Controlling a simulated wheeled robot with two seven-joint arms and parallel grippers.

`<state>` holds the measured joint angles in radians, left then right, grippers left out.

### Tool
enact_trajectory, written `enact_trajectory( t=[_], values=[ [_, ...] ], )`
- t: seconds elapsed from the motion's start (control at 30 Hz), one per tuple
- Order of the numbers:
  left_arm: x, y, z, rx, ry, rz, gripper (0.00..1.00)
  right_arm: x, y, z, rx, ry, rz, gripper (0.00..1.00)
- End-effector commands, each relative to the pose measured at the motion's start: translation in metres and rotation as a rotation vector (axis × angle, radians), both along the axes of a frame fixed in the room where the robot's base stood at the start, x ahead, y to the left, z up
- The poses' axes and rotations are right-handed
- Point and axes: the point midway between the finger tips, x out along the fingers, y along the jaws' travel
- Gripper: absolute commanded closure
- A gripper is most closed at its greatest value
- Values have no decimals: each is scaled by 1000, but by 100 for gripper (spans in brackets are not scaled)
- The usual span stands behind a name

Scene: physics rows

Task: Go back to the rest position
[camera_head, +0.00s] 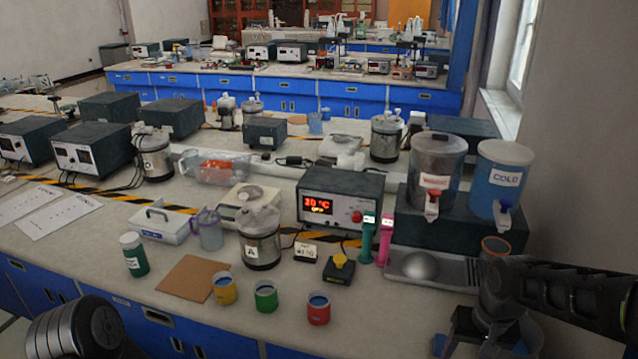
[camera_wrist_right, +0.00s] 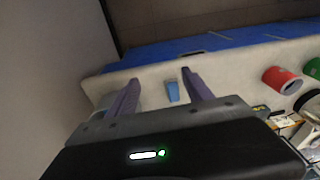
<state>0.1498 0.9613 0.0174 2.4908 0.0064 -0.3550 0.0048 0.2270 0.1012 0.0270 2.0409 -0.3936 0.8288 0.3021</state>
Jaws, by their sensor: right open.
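My right arm comes in from the right in the head view, with its gripper (camera_head: 470,340) low at the right front of the bench. In the right wrist view its two fingers (camera_wrist_right: 159,77) stand well apart. A small blue object (camera_wrist_right: 172,91) shows between them in the picture, apart from both fingers; I cannot tell what it is. My left arm shows only as a dark link at the lower left of the head view, and its gripper is out of frame.
A red cup (camera_head: 318,309), green cup (camera_head: 265,297) and yellow cup (camera_head: 223,289) stand along the bench front. A drip tray (camera_head: 440,272) and the COLD dispenser (camera_head: 500,180) are near my right arm. The bench front between red cup and right gripper is clear.

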Motion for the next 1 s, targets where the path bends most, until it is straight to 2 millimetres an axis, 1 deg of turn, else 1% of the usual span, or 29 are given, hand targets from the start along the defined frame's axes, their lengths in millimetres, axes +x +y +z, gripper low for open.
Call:
enact_trajectory(
  t=[0.17,0.27,0.37,0.47,0.5,0.57,0.6,0.67,0.7,0.73,0.77,0.8,0.9,1.0],
  values=[
    [-1,0,0,0,2,-1,26,21,16,-9,37,-107,31,41],
    [-1,0,0,0,2,-1,26,33,34,-26,70,-164,55,41],
    [-1,0,0,0,2,-1,26,41,58,-52,111,-214,79,41],
    [-1,0,0,0,1,0,26,40,90,-89,162,-251,99,41],
    [-1,0,0,0,2,-1,26,34,106,-109,183,-258,105,41],
    [-1,0,0,0,2,-1,26,20,132,-142,214,-261,110,41],
    [-1,0,0,0,2,-1,26,5,149,-166,232,-252,109,41],
    [-1,0,0,0,2,-1,26,-24,171,-198,251,-224,106,41],
    [-1,0,0,0,2,-1,26,-46,184,-217,259,-199,106,41],
    [-1,0,0,0,2,-1,26,-63,192,-229,266,-174,105,41],
    [-1,0,0,0,2,-1,26,-79,199,-239,271,-148,105,41],
    [-1,0,0,0,2,-1,26,-100,208,-251,278,-110,105,41],
    [-1,0,0,0,2,-1,26,-144,223,-270,296,-17,116,41],
    [-1,0,0,0,2,-1,26,-172,233,-280,310,46,134,41]
  ],
)
